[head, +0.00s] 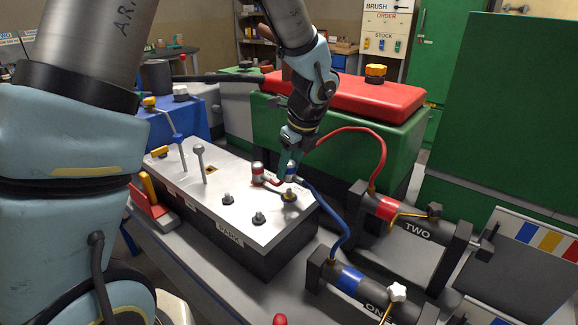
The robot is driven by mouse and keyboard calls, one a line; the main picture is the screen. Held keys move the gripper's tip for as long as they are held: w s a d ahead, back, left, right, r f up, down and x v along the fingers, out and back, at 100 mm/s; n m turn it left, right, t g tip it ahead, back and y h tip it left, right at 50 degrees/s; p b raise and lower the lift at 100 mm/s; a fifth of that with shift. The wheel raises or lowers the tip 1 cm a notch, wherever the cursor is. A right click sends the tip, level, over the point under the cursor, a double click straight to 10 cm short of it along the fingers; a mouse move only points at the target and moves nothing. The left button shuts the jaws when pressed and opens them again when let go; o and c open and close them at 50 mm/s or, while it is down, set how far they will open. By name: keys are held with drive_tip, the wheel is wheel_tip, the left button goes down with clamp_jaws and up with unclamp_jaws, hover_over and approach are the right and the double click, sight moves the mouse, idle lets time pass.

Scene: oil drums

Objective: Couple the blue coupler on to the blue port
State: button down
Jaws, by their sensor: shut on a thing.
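My gripper (289,167) points down over the silver top of the valve block (225,185). Its teal fingers are shut on the blue coupler (291,177), a small piece with a blue and pale band. A blue hose (335,213) runs from there to the blue-banded cylinder marked ONE (350,280). The fingers hide part of the coupler. A red-banded fitting (257,171) stands just left of the fingers.
A red hose (383,150) arches from cylinder TWO (385,208) and passes behind my gripper. Several studs and two levers (199,160) rise from the block. A green box with a red lid (350,92) stands behind. A yellow-handled red item (150,190) lies at the block's left.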

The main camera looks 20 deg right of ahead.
drive_tip(key=shift+f, duration=0.15)
drive_tip(key=shift+f, duration=0.2)
drive_tip(key=shift+f, duration=0.15)
drive_tip(key=shift+f, duration=0.35)
drive_tip(key=shift+f+b, duration=0.1)
drive_tip(key=shift+b, duration=0.2)
drive_tip(key=shift+f, duration=0.5)
drive_tip(key=shift+f+b, duration=0.45)
drive_tip(key=shift+f, duration=0.45)
idle(1.1)
drive_tip(key=shift+c, duration=1.7)
unclamp_jaws()
